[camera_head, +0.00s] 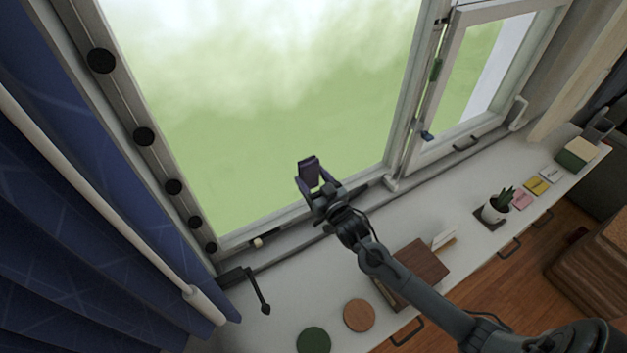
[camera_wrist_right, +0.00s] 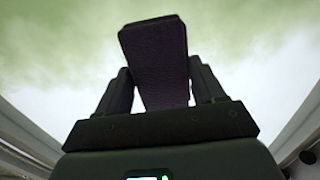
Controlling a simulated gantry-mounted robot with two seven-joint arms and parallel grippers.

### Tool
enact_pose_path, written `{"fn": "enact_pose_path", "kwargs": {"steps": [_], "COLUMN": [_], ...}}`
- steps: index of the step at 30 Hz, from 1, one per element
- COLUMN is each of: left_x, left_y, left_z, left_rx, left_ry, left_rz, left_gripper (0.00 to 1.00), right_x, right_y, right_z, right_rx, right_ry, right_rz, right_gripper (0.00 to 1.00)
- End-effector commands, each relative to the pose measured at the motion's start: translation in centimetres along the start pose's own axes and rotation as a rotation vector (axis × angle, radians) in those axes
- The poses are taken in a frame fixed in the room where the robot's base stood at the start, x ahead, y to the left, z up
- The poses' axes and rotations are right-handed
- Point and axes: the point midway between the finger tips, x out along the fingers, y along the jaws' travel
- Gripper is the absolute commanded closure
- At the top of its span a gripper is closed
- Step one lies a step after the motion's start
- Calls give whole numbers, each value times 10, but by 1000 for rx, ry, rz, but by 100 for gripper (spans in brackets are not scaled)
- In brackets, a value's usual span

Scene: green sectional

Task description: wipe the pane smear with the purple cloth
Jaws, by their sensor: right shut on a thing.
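My right gripper (camera_head: 318,187) is shut on the dark purple cloth (camera_head: 309,171), in front of the lower part of the large window pane (camera_head: 230,150). In the right wrist view the cloth (camera_wrist_right: 157,62) stands out between the two fingers of my right gripper (camera_wrist_right: 158,90) with the pane behind it. I cannot tell whether the cloth touches the glass. A pale hazy patch (camera_head: 180,45) spans the upper pane; whether it is the smear or the view outside is unclear. My left gripper is not in view.
A white sill counter holds a brown book (camera_head: 415,268), a white card (camera_head: 444,237), a potted plant (camera_head: 496,208), green (camera_head: 313,341) and brown (camera_head: 359,315) coasters and sticky notes (camera_head: 537,186). A dark window handle (camera_head: 258,290) juts out at lower left. Blue curtains (camera_head: 80,220) hang left. The right casement (camera_head: 465,85) has its own frame.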

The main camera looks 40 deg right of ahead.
Motion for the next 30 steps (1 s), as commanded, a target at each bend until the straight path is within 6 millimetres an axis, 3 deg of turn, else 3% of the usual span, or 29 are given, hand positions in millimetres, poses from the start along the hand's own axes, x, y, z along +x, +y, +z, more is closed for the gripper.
{"fn": "enact_pose_path", "kwargs": {"steps": [30], "left_x": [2], "left_y": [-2], "left_z": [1], "left_rx": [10], "left_ry": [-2], "left_rz": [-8], "left_gripper": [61], "right_x": [14], "right_y": [7], "right_z": [0], "right_rx": [0], "right_ry": [0], "right_rz": [0], "right_gripper": [56]}}
